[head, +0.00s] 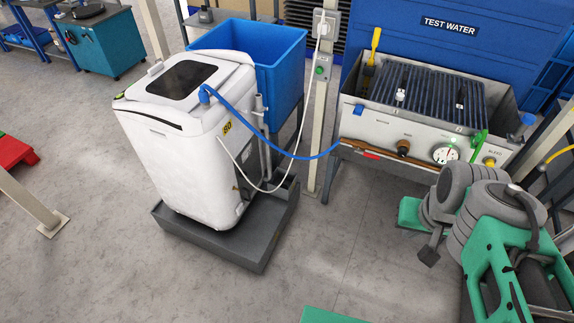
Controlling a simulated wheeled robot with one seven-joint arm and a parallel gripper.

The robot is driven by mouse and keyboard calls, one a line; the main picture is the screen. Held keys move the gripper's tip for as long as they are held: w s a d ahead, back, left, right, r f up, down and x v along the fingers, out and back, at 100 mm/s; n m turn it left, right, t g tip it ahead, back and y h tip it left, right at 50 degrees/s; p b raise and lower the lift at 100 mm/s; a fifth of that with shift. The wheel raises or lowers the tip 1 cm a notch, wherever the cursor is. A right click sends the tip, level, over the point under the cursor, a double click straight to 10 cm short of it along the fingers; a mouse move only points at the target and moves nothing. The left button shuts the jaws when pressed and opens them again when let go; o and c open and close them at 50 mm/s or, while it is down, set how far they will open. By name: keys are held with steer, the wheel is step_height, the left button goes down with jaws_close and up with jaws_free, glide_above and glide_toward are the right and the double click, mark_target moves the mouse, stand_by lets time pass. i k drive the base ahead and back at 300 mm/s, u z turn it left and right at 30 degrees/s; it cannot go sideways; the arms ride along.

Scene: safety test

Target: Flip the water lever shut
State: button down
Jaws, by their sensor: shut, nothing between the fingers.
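A small red lever (371,155) sits on the brown pipe (385,153) along the front of the test-water sink unit (383,128). It appears to lie roughly along the pipe; its exact angle is too small to tell. A blue hose (300,156) runs from the pipe's left end to the white washing machine (195,140). A green handle (479,144) stands nearly upright on the unit's right, beside a round gauge (445,154). My arm is folded at the lower right. What looks like my gripper (430,255) points down, shut and empty, below the unit and apart from the levers.
The washing machine stands in a grey tray (232,248), with a blue tub (265,65) behind it. A white cable hangs from the socket on a post (322,95). Floor (345,230) between the tray and my arm is clear.

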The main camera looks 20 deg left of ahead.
mark_target(357, 152)
steer(key=u, duration=0.85)
steer(key=i, duration=1)
steer(key=u, duration=0.05)
